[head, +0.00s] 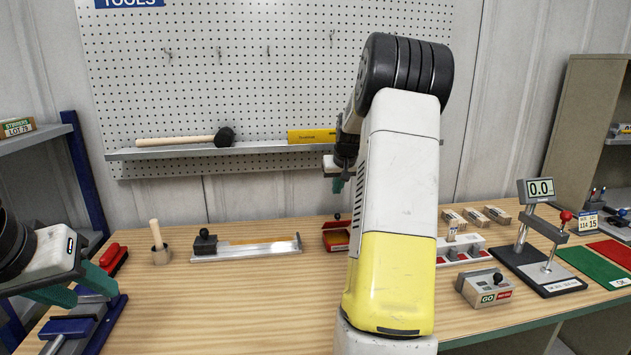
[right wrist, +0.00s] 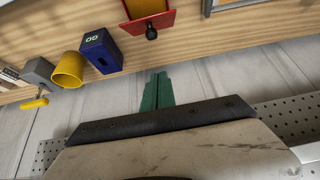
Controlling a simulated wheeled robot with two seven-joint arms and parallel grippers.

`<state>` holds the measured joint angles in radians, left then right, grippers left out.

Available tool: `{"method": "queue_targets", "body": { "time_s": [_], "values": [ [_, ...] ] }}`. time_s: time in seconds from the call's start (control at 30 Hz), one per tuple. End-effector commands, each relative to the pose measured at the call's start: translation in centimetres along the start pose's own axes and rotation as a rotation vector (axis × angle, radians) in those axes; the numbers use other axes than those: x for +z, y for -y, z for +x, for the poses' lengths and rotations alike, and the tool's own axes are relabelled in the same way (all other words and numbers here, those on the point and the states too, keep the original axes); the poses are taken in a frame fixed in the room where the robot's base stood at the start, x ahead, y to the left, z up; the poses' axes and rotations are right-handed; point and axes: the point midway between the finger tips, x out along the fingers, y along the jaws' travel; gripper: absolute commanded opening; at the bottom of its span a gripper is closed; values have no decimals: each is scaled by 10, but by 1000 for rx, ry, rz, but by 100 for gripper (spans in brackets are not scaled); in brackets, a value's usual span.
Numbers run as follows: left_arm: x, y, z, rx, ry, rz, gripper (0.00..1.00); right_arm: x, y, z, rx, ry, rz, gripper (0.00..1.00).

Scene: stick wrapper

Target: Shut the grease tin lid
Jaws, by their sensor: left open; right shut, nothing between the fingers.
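The grease tin appears to be the small red box (head: 336,240) on the bench, left of my right arm, which partly hides it. Its lid looks raised at the back, with a black knob (head: 337,217) on top. In the right wrist view the red lid (right wrist: 148,22) shows with its black knob (right wrist: 151,33) and a yellow part behind it. My right gripper (head: 337,185) is shut and empty, above the tin and apart from it; its green fingers (right wrist: 157,92) are together. My left gripper (head: 82,284) is open and empty at the far left.
A metal rail with a black-knobbed block (head: 245,248) and a wooden pestle in a cup (head: 160,250) stand left of the tin. A blue block (right wrist: 101,51) and yellow cup (right wrist: 70,69) sit near it. A scale (head: 540,245) stands right. The front middle bench is clear.

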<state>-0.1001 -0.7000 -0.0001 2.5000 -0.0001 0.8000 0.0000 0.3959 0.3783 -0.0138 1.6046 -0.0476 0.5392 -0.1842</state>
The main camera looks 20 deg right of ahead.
Motion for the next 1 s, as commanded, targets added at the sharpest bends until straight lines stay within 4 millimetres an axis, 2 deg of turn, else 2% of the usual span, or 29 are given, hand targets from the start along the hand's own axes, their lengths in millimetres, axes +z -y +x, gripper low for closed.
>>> {"method": "queue_targets", "body": {
  "time_s": [0.03,0.17,0.3,0.4,0.6,1.0],
  "values": [
    [0,0,0,0,0,0,43,1,0,13,0,3,0,0],
    [0,0,0,0,0,0,43,1,0,39,0,2,0,0],
    [0,0,0,0,0,0,43,24,-1,40,1,2,1,0],
    [0,0,0,0,0,0,43,33,0,42,1,1,0,0],
    [0,0,0,0,0,0,43,40,0,44,1,1,0,0],
    [0,0,0,0,0,0,43,40,0,44,1,1,0,0]
  ]
}}
